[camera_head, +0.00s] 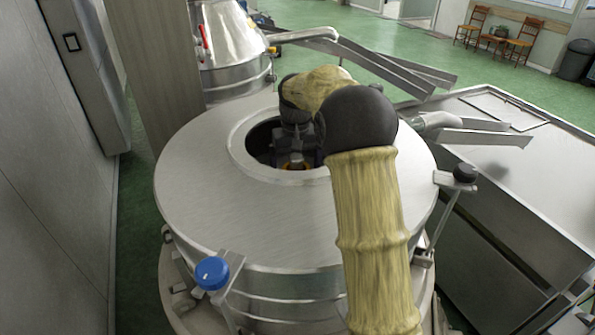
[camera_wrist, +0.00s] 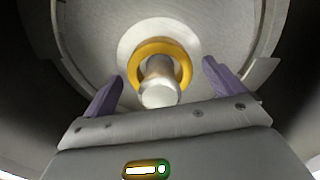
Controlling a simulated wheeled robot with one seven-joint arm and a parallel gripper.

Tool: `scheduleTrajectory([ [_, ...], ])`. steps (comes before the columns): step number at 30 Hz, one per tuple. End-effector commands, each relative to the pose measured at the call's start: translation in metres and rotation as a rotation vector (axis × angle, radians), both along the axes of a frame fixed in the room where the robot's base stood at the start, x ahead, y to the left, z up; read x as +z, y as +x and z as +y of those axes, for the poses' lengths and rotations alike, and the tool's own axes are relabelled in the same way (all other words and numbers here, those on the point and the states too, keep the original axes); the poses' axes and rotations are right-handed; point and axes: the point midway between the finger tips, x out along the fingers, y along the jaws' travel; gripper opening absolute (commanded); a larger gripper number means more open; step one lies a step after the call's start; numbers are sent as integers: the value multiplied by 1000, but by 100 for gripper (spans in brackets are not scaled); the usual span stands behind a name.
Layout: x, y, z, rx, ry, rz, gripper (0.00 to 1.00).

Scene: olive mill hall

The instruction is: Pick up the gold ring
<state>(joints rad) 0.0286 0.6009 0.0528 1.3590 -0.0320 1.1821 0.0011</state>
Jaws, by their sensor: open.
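The gold ring (camera_wrist: 183,63) lies around a pale metal post (camera_wrist: 159,82) inside the round steel vat, in the wrist view. It rests low around the post, above a light disc at the bottom. My gripper (camera_wrist: 160,87) is open, with one purple finger to the left and one to the right of the post, nearer the camera than the ring. In the head view my gripper (camera_head: 295,160) reaches down through the vat's round opening. A small orange-gold patch of the ring (camera_head: 295,166) shows below it; the rest is hidden.
The steel vat (camera_head: 215,195) has a broad lid with a raised rim around the opening. A blue knob (camera_head: 212,272) and a black knob (camera_head: 465,172) stick up at its edge. A second steel vessel (camera_head: 228,45) stands behind, and a steel trough (camera_head: 560,150) lies to the right.

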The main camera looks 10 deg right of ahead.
Motion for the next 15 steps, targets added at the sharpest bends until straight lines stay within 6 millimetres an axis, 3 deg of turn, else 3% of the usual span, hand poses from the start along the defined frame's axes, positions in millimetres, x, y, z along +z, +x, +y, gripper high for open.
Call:
scheduleTrajectory([
  [4,0,0,1,1,0,0,92],
  [12,0,0,-3,-5,0,0,41],
  [15,1,0,-3,-5,0,-1,41],
])
